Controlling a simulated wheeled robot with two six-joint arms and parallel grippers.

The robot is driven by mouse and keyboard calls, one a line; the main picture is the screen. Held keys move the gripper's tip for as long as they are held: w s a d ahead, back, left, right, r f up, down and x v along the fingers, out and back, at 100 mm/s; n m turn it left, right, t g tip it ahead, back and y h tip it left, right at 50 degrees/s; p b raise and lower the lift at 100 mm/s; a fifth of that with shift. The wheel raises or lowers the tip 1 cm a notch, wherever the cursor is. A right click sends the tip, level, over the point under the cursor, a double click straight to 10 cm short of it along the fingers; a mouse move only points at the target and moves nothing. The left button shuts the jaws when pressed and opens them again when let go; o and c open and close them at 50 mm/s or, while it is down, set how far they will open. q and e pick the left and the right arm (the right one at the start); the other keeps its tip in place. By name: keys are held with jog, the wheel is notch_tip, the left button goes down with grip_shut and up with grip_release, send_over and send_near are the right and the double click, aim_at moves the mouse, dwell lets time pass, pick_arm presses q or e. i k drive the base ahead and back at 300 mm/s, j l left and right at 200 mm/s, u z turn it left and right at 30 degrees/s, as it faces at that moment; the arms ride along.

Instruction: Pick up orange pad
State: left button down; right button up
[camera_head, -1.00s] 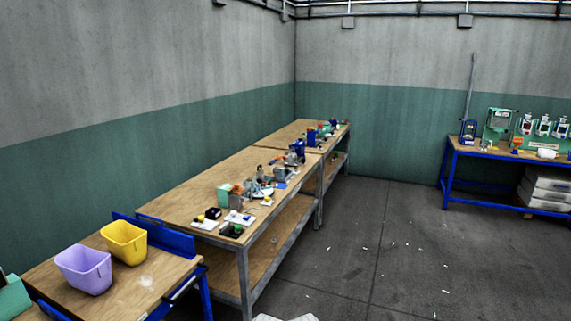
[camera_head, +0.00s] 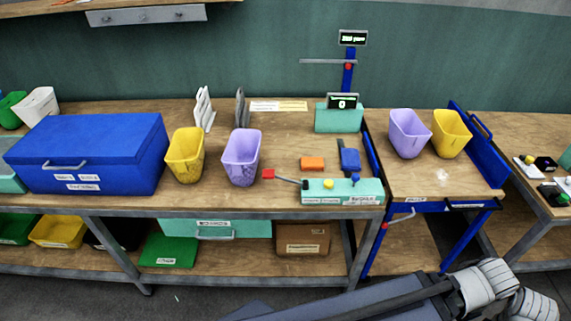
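The orange pad (camera_head: 312,164) lies flat on the wooden workbench (camera_head: 290,190) in the head view. It is just behind a teal press base (camera_head: 340,192) with a red-tipped lever, and left of a blue block (camera_head: 349,160). Nothing covers the pad. Part of my own arm shows at the bottom right of the view, well in front of and below the bench top. Neither gripper's fingers can be made out.
A yellow bin (camera_head: 185,155) and a purple bin (camera_head: 241,158) stand left of the pad. A large blue box (camera_head: 88,152) is further left. A teal display unit (camera_head: 340,118) stands behind. A blue cart (camera_head: 420,185) with two bins adjoins the bench's right end.

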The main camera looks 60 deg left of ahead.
aim_at(308, 163)
jog(key=u, duration=1.75)
